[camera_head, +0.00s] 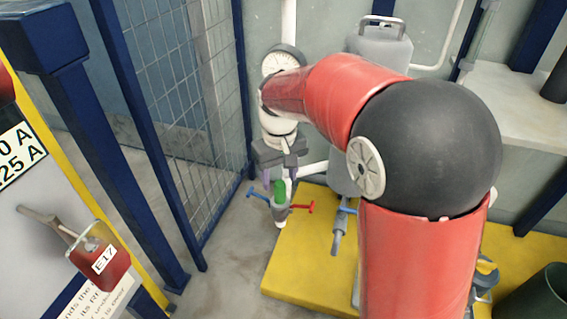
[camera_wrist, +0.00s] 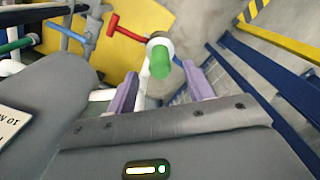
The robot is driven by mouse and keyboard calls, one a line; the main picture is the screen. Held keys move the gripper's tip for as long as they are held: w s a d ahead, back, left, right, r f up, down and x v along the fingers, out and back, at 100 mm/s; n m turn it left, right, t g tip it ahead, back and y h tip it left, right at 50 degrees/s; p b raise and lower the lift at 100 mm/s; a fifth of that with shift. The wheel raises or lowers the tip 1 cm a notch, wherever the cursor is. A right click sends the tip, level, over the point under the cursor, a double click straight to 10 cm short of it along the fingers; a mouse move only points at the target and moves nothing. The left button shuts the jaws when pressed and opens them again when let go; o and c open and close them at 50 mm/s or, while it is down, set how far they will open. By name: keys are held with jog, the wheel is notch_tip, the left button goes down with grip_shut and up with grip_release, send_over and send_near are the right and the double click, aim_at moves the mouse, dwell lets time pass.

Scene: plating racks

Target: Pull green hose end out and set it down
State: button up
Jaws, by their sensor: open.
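The green hose end (camera_head: 280,190) sits upright in a pale fitting with a red handle on one side and a blue one on the other. In the wrist view the green hose end (camera_wrist: 160,62) shows as a short green cylinder in a white round socket. My gripper (camera_head: 278,172) points down just above it. In the wrist view the purple finger pads of my gripper (camera_wrist: 158,78) stand apart, one on each side of the green piece's line. A gap shows on both sides; I see no contact. The hose's lower part is hidden in the fitting.
A yellow platform (camera_head: 305,255) lies below, with a second blue-handled valve (camera_head: 339,225) to the right. A blue-framed mesh fence (camera_head: 200,120) stands close on the left. A grey tank (camera_head: 380,42) is behind my arm. Bare floor (camera_head: 225,275) lies between fence and platform.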

aim_at(280, 183)
notch_tip(280, 183, down, 6)
jog(key=shift+r, duration=0.15)
jog(key=shift+c, duration=0.3)
jog(key=c, duration=1)
jog(key=shift+r+n, duration=0.2)
jog(key=shift+n, duration=0.65)
jog(key=shift+r+n, duration=0.15)
jog(key=shift+n, duration=0.7)
grip_shut()
jog(key=shift+r, duration=0.1)
jog(key=shift+r+p, duration=1.85)
jog(key=shift+r, duration=0.45)
